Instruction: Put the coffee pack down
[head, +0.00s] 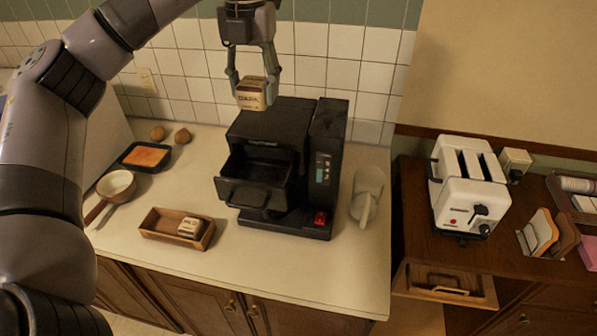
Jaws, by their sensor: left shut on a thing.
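My left gripper (253,84) comes down from the top of the head view with its fingers closed around a small tan coffee pack (251,97). The pack has dark lettering and is held in the air. In the picture it overlaps the top rear left of the black coffee machine (330,150); I cannot tell whether it touches the machine. A second similar pack (189,227) lies in a wooden tray (160,232) on the counter, at its right end. My right gripper is not in view.
A clear jug (366,195) stands right of the machine. A white toaster (468,185) is on the side cabinet. Counter around the wooden tray is bare.

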